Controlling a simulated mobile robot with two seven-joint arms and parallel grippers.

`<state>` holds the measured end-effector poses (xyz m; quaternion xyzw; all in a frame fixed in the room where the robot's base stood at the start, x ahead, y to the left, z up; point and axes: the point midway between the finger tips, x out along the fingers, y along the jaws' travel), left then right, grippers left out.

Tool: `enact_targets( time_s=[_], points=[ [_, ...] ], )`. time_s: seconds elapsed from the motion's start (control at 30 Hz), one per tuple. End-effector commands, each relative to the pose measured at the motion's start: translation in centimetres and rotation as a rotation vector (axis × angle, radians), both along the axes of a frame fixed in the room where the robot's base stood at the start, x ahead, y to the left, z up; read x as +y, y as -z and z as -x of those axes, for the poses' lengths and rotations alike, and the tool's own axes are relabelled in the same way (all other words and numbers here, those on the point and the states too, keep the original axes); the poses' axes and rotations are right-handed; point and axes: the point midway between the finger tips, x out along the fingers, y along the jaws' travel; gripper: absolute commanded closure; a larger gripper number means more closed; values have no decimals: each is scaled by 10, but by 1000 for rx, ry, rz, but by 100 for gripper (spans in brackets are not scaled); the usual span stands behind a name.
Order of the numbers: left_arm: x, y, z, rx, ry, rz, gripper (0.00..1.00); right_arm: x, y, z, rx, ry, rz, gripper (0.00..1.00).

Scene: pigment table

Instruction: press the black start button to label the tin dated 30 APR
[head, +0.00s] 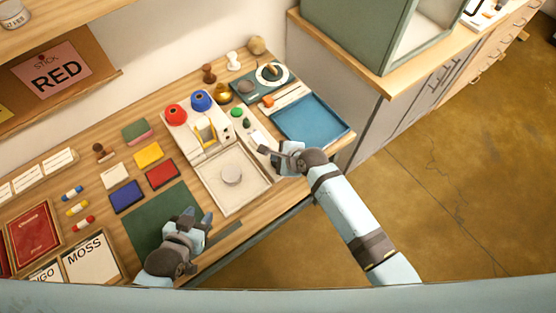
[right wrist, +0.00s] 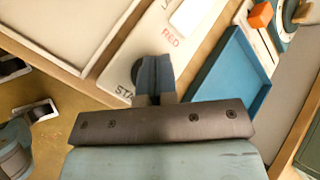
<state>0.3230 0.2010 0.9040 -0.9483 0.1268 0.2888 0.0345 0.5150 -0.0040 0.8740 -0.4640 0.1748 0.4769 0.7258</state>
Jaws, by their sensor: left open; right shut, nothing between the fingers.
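The black start button (right wrist: 138,70) shows in the right wrist view as a dark disc, partly hidden behind my right fingers, beside the partly covered word "STA". My right gripper (head: 268,151) is shut and empty, its fingertips over the button end of the control strip (head: 256,136); I cannot tell whether they touch the button. It also shows in the right wrist view (right wrist: 157,62). A pale round tin (head: 231,174) sits in the white tray of the labelling machine (head: 209,186); its date is not legible. My left gripper (head: 197,218) is open and empty above the dark green mat (head: 150,222).
A blue tray (head: 312,121) lies right of the control strip. Red (head: 175,114) and blue (head: 201,100) round parts top the machine. Several coloured blocks, including a yellow one (head: 148,154), lie to its left. A green cabinet (head: 365,30) stands at the back right.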

Motion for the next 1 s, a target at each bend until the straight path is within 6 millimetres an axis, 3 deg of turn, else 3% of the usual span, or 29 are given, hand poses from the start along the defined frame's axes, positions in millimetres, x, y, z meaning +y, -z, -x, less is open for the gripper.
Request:
enact_targets(
  time_s=[0.5, 1.0],
  points=[
    [-1, -4, -9, -15, -1, 2, 57, 0, 0, 0, 1, -1, 0, 100],
    [-1, -2, -4, -6, -1, 2, 57, 0, 0, 0, 1, -1, 0, 100]
  ],
)
